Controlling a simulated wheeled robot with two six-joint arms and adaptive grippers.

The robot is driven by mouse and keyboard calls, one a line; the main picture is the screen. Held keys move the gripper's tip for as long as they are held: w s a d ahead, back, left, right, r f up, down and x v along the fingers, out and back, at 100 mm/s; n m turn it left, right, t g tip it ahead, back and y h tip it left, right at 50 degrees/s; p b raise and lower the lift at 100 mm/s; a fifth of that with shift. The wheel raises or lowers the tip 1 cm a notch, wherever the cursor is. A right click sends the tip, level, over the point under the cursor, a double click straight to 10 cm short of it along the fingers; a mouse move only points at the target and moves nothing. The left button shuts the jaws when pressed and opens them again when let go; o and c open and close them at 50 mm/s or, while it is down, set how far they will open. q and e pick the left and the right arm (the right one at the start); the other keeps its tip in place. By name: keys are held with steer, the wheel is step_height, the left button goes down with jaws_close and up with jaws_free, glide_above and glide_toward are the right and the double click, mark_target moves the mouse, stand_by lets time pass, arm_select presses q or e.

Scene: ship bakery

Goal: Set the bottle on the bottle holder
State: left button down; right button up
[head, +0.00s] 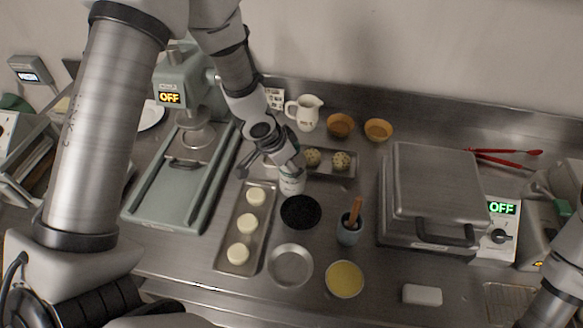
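A small white bottle with a printed label (292,184) stands in the middle of the counter in the head view, its upper part hidden by my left gripper. My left gripper (271,165) is right over and beside the bottle. Whether its fingers touch or grip the bottle cannot be told. A round black mat (301,212), which may be the bottle holder, lies just in front of the bottle and looks empty. My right gripper is out of view; only part of the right arm shows at the bottom right corner.
Close by are a tray with several pale dough rounds (222,262), a tray with seeded balls (345,173), a blue cup with a brush (348,235), an empty metal dish (290,266) and a yellow-filled dish (345,279). A press (428,185) stands right, a green machine (160,205) left.

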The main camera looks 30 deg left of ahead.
arm_select(q)
steer(key=shift+w+f, duration=0.4)
steer(key=shift+w, duration=0.15)
steer(key=shift+s+f, duration=0.1)
steer(key=shift+c, duration=0.8)
jaws_free()
steer(key=shift+s, duration=0.2)
steer(key=shift+w, duration=0.15)
